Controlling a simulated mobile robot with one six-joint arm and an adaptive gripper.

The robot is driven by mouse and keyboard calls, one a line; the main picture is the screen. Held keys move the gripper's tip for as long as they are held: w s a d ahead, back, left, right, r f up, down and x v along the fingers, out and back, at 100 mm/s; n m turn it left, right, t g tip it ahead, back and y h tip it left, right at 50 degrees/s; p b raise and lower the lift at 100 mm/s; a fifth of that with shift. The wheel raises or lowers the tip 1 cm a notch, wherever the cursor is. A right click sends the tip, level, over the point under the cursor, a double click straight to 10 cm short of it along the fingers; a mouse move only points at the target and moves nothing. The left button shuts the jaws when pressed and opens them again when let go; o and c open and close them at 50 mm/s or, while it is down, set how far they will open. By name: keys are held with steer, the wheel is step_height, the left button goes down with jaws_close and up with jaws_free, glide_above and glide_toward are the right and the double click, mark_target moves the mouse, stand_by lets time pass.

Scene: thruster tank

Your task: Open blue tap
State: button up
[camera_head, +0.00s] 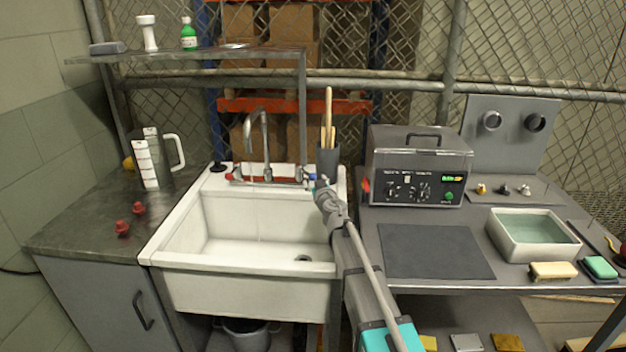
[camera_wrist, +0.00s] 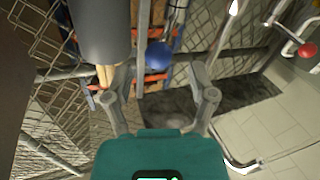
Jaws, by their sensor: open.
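The blue tap shows in the wrist view as a round blue knob (camera_wrist: 159,55), just beyond my fingertips and roughly between them. In the head view it is at the right end of the faucet, mostly hidden by my gripper (camera_head: 318,184). In the wrist view my gripper (camera_wrist: 160,82) is open with nothing between its fingers. I cannot tell whether a finger touches the knob. The red tap (camera_head: 232,176) is at the left end of the faucet; its red knob also shows in the wrist view (camera_wrist: 307,50). The curved metal spout (camera_head: 265,140) stands between the taps.
A dark grey cup (camera_head: 328,163) with wooden sticks stands close behind my gripper; it also shows in the wrist view (camera_wrist: 100,30). The white sink (camera_head: 235,285) is below. A grey machine (camera_head: 418,165) stands on the right bench. Free space lies above the basin.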

steer(key=shift+v, duration=2.4)
steer(key=shift+r, duration=0.1)
steer(key=c, duration=0.7)
steer(key=shift+d+r+p, duration=0.1)
steer(key=shift+r+p, duration=0.45)
steer(key=shift+p, duration=0.15)
jaws_close()
steer(key=s+a+r+n+g+h+p, duration=0.1)
steer(key=s+a+n+h+p, duration=0.2)
steer(key=a+h, duration=0.9)
steer(key=shift+s+a+n+g+h+p, duration=0.35)
steer(key=shift+s+a+n, duration=0.3)
steer(key=shift+s+n, duration=0.65)
